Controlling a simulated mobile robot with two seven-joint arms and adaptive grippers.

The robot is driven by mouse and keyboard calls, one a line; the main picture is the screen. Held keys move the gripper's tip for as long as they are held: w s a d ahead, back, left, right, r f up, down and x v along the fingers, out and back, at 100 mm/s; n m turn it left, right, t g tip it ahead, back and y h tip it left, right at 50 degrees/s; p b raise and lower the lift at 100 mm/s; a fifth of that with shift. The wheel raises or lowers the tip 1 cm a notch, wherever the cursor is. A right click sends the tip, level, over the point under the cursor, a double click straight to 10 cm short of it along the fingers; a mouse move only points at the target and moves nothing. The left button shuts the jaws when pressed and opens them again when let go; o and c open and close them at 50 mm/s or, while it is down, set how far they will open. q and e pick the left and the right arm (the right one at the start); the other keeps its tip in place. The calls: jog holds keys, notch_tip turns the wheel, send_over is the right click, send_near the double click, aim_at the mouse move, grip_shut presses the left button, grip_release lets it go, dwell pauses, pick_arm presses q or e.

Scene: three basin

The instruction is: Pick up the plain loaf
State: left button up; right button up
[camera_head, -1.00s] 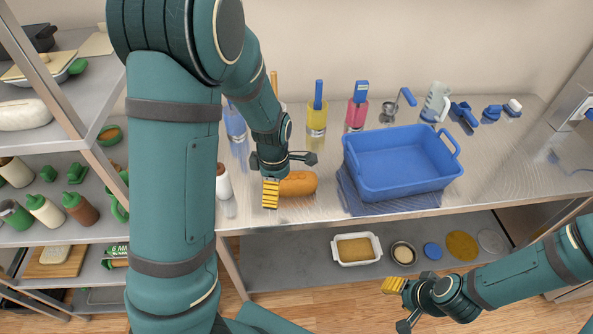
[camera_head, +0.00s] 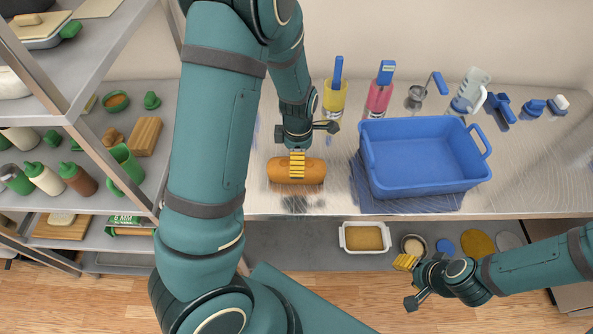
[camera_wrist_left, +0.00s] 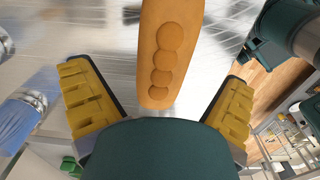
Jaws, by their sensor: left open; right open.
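A golden-brown loaf (camera_head: 317,172) lies on the metal counter, left of the blue basin. In the left wrist view the loaf (camera_wrist_left: 168,50) lies lengthwise, with a row of round marks on its top. My left gripper (camera_head: 297,163) points down at the loaf's middle in the head view and covers part of it. In the left wrist view its yellow-padded fingers (camera_wrist_left: 155,88) are wide apart on either side of the loaf's near end, with visible gaps. My right gripper (camera_head: 405,264) is open and empty, low at the right in front of the counter.
The blue basin (camera_head: 478,139) stands on a dark mat (camera_head: 395,206). Bottles with yellow (camera_head: 334,97) and pink contents (camera_head: 378,98) stand behind. A shelf rack (camera_head: 112,75) fills the left. A white dish (camera_head: 364,237) sits on the lower shelf.

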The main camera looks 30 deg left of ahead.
pick_arm(q)
jog(key=shift+s+f+b, duration=0.15)
jog(key=shift+f+b, duration=0.05)
jog(key=shift+f, duration=1.15)
jog(key=shift+s+f+b, duration=0.1)
jog(key=shift+f+b, duration=0.05)
jog(key=shift+f, duration=1.2)
jog(key=c, duration=1.4)
